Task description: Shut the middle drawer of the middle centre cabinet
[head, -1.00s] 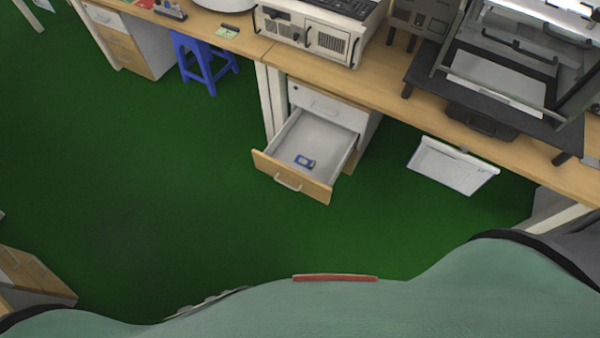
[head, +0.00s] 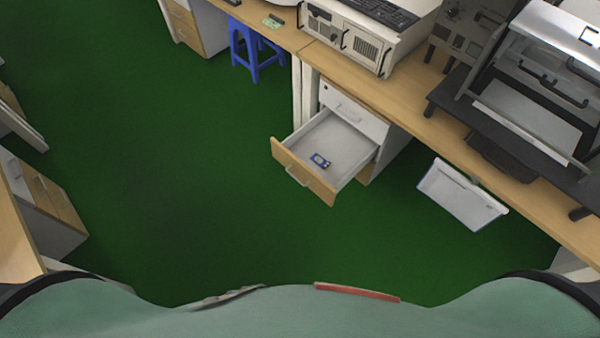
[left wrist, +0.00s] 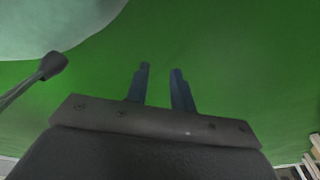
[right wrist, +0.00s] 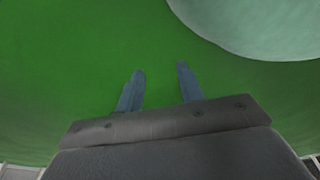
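The middle centre cabinet (head: 378,128) stands under the workbench in the head view. It has a white top drawer (head: 352,110) that is shut. Below it a drawer with a wood-coloured front (head: 303,174) is pulled far out, and a small blue and white item (head: 320,161) lies inside.
The long workbench (head: 410,98) carries a computer case (head: 350,38) and a dark machine (head: 530,110). A blue stool (head: 255,55) stands left of the cabinet. Other cabinets (head: 45,205) stand at the left. The green floor before the drawer is clear.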

